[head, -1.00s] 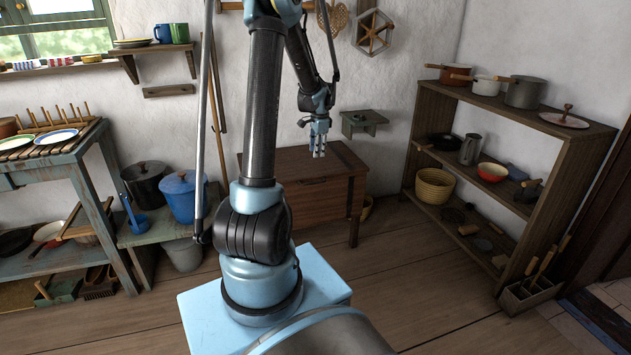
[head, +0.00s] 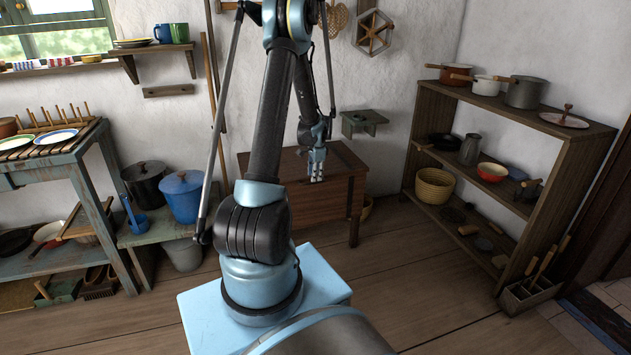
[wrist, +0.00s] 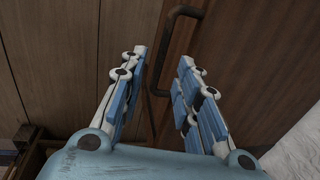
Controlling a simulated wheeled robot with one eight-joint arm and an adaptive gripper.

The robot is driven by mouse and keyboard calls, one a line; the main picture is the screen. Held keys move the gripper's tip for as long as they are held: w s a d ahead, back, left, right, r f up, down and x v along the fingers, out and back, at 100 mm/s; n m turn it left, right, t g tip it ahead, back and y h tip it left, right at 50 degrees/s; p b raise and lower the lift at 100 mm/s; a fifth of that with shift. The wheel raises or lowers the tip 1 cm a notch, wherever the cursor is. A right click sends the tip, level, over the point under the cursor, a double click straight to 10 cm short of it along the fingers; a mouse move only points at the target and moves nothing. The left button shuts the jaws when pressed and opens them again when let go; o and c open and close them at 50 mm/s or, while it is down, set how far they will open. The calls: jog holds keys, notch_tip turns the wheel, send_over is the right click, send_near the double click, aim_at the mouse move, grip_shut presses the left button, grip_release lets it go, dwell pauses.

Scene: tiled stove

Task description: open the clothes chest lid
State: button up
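The clothes chest (head: 335,203) is a brown wooden box on legs against the back wall, partly hidden behind my arm, and its lid looks shut. My gripper (head: 316,178) points down at the chest's front edge. In the wrist view my gripper (wrist: 162,58) is open, its blue-padded fingers spread apart. A dark curved bar handle (wrist: 153,80) on the wood shows in the gap between the fingers, nearer the left ones. I cannot tell whether any finger touches it.
A small wall shelf (head: 362,122) sits just behind and right of the chest. An open shelf rack with pots (head: 520,120) stands at the right. A bench with a blue pot (head: 182,195) is at the left. The floor (head: 420,285) between is clear.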

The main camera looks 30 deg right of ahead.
aim_at(314, 183)
jog(key=shift+w+f, duration=0.15)
jog(key=shift+f, duration=0.75)
jog(key=shift+w+f, duration=0.15)
jog(key=shift+f, duration=0.75)
jog(key=shift+c, duration=0.6)
grip_shut()
jog(key=shift+w+r, duration=0.1)
jog(key=shift+r, duration=0.1)
jog(key=shift+c, duration=2.2)
grip_release()
jog(key=shift+r, duration=0.1)
jog(key=o, duration=0.6)
jog(key=shift+d, duration=0.1)
jog(key=shift+c, duration=0.2)
